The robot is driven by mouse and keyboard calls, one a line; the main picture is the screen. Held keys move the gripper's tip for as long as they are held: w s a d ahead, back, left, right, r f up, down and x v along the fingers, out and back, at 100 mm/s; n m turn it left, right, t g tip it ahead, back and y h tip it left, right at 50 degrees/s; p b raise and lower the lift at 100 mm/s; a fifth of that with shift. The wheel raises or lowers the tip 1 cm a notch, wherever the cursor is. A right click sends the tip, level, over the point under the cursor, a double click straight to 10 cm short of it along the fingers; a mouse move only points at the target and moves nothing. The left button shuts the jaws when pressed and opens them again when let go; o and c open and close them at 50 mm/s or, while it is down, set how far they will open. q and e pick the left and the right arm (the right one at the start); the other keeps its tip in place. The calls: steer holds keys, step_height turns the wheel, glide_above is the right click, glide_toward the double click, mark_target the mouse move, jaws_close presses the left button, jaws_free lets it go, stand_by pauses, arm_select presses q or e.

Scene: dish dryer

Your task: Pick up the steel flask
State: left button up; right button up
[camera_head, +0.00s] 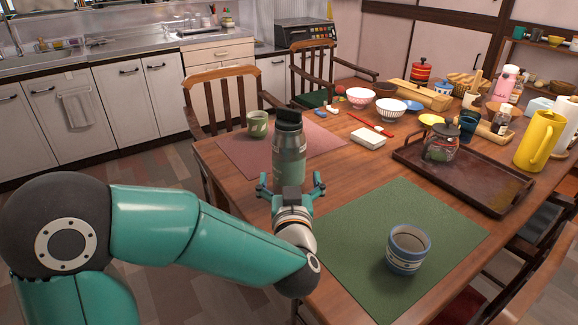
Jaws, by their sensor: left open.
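The steel flask (289,155) stands upright near the left edge of the wooden table, at the corner of the pink placemat. It has a grey-green body and a black lid. My left gripper (291,182) is in front of the flask, its two teal fingers spread apart on either side of the flask's lower part. The flask's base is hidden behind the gripper, and I cannot tell whether the fingers touch it. My right gripper does not show.
A green cup (257,124) stands on the pink placemat (240,150) behind the flask. A blue cup (408,249) stands on the green placemat (350,240) to the right. A brown tray (490,200) holds a glass jar (441,144). Bowls crowd the far side.

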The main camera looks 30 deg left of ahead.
mark_target(289, 154)
arm_select(q)
steer(key=x, duration=0.8)
steer(key=shift+w+a+b, duration=0.15)
steer(key=shift+w+b, duration=0.1)
steer(key=shift+b, duration=0.15)
steer(key=c, duration=1.5)
steer(key=shift+r, duration=0.15)
steer(key=shift+c, duration=1.2)
steer(key=shift+r, duration=0.2)
steer(key=shift+r+p, duration=4.1)
steer(key=shift+r, duration=5.6)
